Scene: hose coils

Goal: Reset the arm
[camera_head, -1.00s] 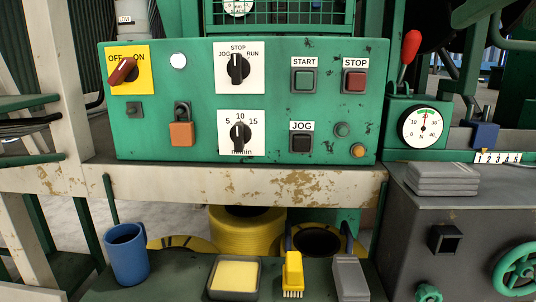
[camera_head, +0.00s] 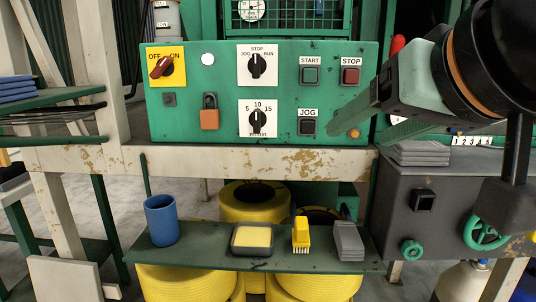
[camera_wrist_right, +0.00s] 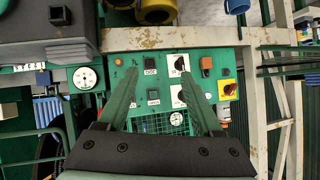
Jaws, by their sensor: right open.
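My right gripper (camera_head: 358,132) comes in from the right in the head view, in front of the lower right part of the green control panel (camera_head: 285,92). Its two green fingers are apart with nothing between them. In the right wrist view the open fingers (camera_wrist_right: 159,72) point toward the panel, which appears upside down. I cannot tell whether the fingers touch the panel. My right arm hides the gauge and most of the red-handled lever. My left gripper is not in view.
A shelf below holds a blue cup (camera_head: 161,220), a tray with a yellow block (camera_head: 252,237), a yellow brush (camera_head: 301,235) and grey pads (camera_head: 347,240). Yellow coils (camera_head: 190,283) stand underneath. A grey cabinet with a green handwheel (camera_head: 486,232) is at right.

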